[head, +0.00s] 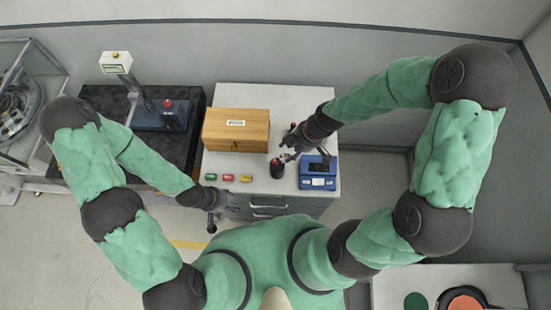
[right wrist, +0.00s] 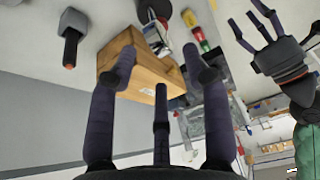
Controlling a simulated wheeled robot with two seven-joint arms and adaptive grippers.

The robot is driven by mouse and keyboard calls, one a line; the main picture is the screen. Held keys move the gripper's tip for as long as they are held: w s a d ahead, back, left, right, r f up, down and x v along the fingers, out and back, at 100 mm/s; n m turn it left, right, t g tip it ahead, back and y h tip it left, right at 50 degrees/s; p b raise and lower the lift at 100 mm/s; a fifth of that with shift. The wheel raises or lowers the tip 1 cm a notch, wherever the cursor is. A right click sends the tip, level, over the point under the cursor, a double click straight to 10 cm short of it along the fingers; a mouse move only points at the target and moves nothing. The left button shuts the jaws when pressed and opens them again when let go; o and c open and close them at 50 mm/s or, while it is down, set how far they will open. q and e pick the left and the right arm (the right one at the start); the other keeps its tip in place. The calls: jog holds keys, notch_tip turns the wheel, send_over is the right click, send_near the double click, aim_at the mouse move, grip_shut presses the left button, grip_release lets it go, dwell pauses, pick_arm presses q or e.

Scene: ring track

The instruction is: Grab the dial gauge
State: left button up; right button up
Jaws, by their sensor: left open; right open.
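No dial face is clear in either view, so I cannot tell for certain which thing is the dial gauge. A small dark upright piece with a grey head and an orange tip (right wrist: 72,38) shows in the right wrist view, beside the wooden box (head: 236,129). A dark round cup-like holder (head: 277,169) stands in front of the box. My right gripper (head: 290,151) is open and empty, above the bench near this holder. My left gripper (head: 212,215) is open at the bench's front left edge; it also shows in the right wrist view (right wrist: 264,28).
A blue scale (head: 318,172) stands right of the holder. Small red, yellow and green blocks (head: 228,178) lie in front of the box. A blue device (head: 161,115) and a stand with a white panel (head: 115,62) are on the dark bench at left. The white bench top is clear behind the box.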

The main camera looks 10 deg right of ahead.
aim_at(286, 154)
jog(key=x, duration=0.4)
jog(key=shift+a+f+b, duration=0.15)
jog(key=shift+f+b, duration=0.05)
jog(key=shift+b, duration=0.1)
jog(key=shift+w+a+f, duration=0.15)
jog(key=shift+a+f, duration=0.05)
jog(key=shift+f, duration=0.3)
jog(key=b+x, duration=0.1)
jog(key=x, duration=0.4)
jog(key=shift+b, duration=0.35)
grip_shut()
